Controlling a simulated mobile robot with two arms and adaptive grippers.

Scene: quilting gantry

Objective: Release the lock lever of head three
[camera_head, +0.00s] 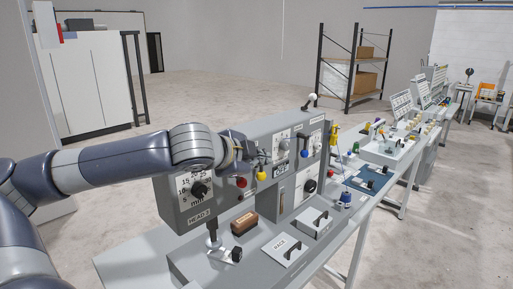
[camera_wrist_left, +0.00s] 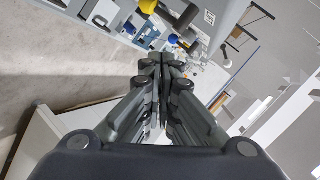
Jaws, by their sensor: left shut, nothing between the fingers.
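The grey machine head with the label HEAD 3 (camera_head: 201,217) stands in front of my left arm and carries a black dial (camera_head: 199,190). My left gripper (camera_head: 241,150) is at the top of this head, partly hidden by my own wrist. In the left wrist view its fingers (camera_wrist_left: 160,62) are shut with nothing between them. A yellow-ended lever (camera_head: 261,174) hangs just right of the gripper, apart from it. A blue-ended lever (camera_head: 304,153) is further right, and a white-ball lever (camera_head: 314,98) rises above the housing. I cannot tell which is the lock lever of head three.
A red button (camera_head: 241,183) is on the front of the housing. A long table (camera_head: 366,212) with small fixtures runs to the back right. Shelving (camera_head: 350,65) stands behind.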

